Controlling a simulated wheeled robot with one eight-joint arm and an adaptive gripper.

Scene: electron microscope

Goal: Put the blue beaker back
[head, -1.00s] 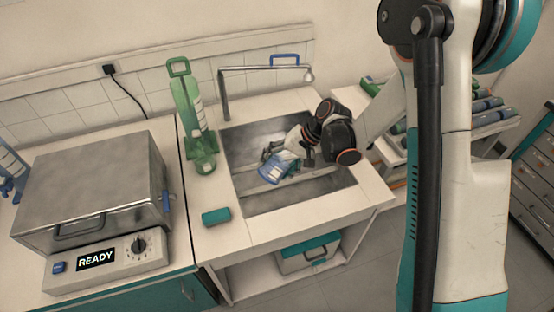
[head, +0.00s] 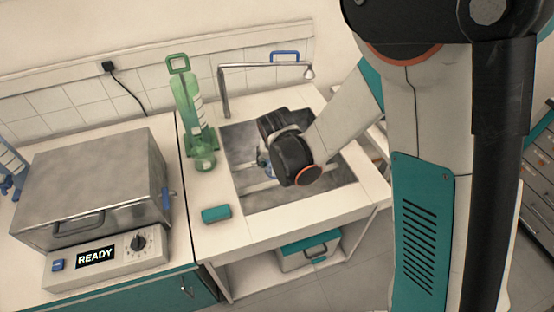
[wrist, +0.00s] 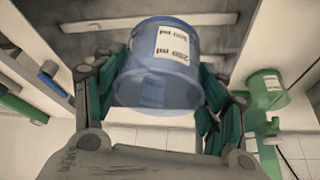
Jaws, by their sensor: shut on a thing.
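The blue beaker (wrist: 152,85) is translucent with white volume labels and sits between the two fingers of my gripper (wrist: 160,90) in the wrist view. My gripper is shut on it. In the head view only a small blue bit of the beaker (head: 268,168) shows; my wrist and arm hide most of it and the fingers. My gripper is over the sink basin (head: 245,190) in that view. I cannot tell how far the beaker is above the sink floor.
A green bottle-like device (head: 192,115) stands left of the sink, with a teal cylinder (head: 216,213) lying in front of it. A tap (head: 224,95) arches behind the sink. A metal oven-like box (head: 90,190) with a READY display fills the left counter. A box (head: 308,252) stands below.

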